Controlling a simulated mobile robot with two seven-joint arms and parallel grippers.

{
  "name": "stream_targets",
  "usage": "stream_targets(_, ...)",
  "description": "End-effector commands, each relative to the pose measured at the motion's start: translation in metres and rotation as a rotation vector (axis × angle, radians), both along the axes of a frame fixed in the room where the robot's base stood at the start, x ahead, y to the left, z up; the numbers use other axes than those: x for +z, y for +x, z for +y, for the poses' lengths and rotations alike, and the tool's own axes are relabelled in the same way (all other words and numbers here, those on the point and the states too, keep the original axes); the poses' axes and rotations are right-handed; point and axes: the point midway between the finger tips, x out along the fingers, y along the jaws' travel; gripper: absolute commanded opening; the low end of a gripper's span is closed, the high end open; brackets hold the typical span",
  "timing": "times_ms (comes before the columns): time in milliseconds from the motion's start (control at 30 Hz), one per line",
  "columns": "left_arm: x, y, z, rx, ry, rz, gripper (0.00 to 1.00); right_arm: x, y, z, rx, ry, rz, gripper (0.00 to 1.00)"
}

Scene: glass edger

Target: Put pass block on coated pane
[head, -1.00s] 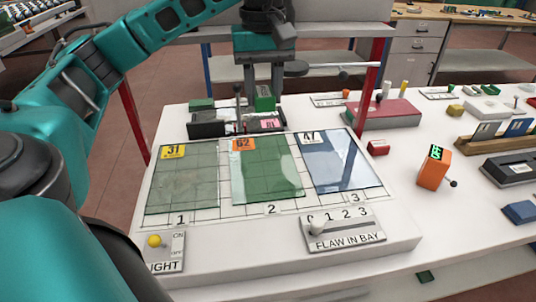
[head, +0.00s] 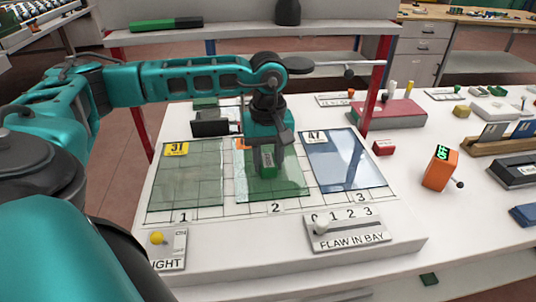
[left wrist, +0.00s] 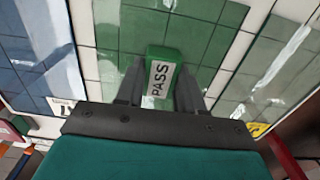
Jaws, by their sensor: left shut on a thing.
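My left gripper (head: 268,148) is shut on the green pass block (head: 267,163), over the green pane of bay 2 (head: 255,187). In the left wrist view the block (left wrist: 162,80), marked PASS, sits between the two fingers (left wrist: 160,92). I cannot tell whether it touches the pane below. The grey-green pane tagged 31 (head: 185,190) lies in bay 1, and the bluish pane tagged 47 (head: 350,165) lies in bay 3. Which pane is the coated one is not marked. My right gripper is not in view.
A FLAW IN BAY slider panel (head: 350,233) and a light switch panel (head: 168,250) sit at the front edge. A black tray (head: 210,128) stands behind the panes, partly hidden by my arm. An orange box reading OFF (head: 440,168) stands at the right.

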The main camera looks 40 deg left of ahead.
Motion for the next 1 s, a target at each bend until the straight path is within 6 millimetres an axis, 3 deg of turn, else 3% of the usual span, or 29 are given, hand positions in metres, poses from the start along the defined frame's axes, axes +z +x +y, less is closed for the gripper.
stream_targets(300,-0.004,0.0,0.0,0.0,-0.001,-0.001,0.07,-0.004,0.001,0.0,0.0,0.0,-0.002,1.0)
stream_targets(333,-0.002,0.0,0.0,0.0,0.0,-0.001,0.4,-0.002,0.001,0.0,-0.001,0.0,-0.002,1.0)
stream_targets(567,-0.002,0.0,0.0,0.0,-0.001,-0.001,0.62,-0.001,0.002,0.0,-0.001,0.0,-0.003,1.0)
stream_targets(833,0.0,0.0,0.0,0.0,0.0,-0.001,0.63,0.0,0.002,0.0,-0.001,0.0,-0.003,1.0)
stream_targets(1000,0.017,0.001,0.0,0.0,-0.001,-0.006,0.63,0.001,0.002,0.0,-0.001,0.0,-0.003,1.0)
